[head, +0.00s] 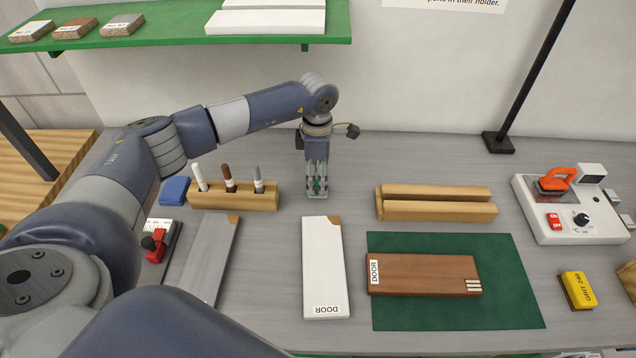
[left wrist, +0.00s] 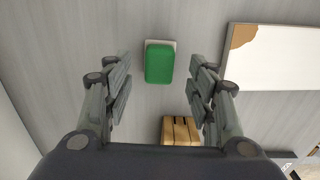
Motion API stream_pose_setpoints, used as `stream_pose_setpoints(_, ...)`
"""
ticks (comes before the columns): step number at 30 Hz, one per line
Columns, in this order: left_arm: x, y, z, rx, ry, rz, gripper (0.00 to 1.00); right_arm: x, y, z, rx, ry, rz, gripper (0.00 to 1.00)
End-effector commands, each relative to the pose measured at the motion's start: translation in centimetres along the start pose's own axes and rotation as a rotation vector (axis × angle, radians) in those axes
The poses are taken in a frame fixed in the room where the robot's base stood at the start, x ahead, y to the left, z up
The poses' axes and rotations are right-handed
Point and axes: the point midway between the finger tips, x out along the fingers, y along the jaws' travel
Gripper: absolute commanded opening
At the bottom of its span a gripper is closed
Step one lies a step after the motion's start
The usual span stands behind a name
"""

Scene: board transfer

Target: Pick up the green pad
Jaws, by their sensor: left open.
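The green pad (left wrist: 159,63) lies on the grey bench in the left wrist view, a green block with a pale edge at its far side. My left gripper (head: 317,193) points straight down over the bench in the head view, behind the white DOOR board (head: 323,268). Its fingers hide most of the pad there; a little green shows among them. In the left wrist view my open left gripper (left wrist: 160,82) has one finger on each side of the pad, with gaps between. I cannot tell the exact height of the fingertips. My right gripper is not in view.
A wooden pen holder (head: 262,200) with several pens stands left of the gripper. A wooden cradle (head: 437,209) stands to the right. A brown DOOR board (head: 423,274) lies on a green mat (head: 519,309). A yellow GRIT 240 block (head: 577,290) and a heater unit stand far right.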

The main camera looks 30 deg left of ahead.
Motion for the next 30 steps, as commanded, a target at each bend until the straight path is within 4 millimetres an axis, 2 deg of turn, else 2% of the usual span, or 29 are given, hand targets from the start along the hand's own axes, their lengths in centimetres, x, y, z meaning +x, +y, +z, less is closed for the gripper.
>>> stream_pose_setpoints(1,0.3,-0.2,0.1,0.000,0.002,-0.005,0.52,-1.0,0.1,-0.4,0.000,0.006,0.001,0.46)
stream_pose_setpoints(7,2.9,-0.2,0.1,-0.001,0.001,-0.003,0.52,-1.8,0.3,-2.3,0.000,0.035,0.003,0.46)
stream_pose_setpoints(10,3.3,-0.2,0.1,-0.001,0.000,-0.001,0.52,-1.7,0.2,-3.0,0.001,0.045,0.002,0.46)
stream_pose_setpoints(15,3.3,-0.2,0.1,0.000,0.000,-0.001,0.52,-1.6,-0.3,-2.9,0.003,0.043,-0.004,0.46)
stream_pose_setpoints(17,3.3,-0.2,0.1,0.000,0.000,-0.001,0.40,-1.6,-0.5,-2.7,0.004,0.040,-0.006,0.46)
stream_pose_setpoints(21,3.3,-0.2,0.1,-0.001,0.000,-0.001,0.09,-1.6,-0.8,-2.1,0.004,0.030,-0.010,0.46)
stream_pose_setpoints(30,3.4,-0.2,0.1,-0.001,0.001,-0.002,0.08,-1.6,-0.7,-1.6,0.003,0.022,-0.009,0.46)
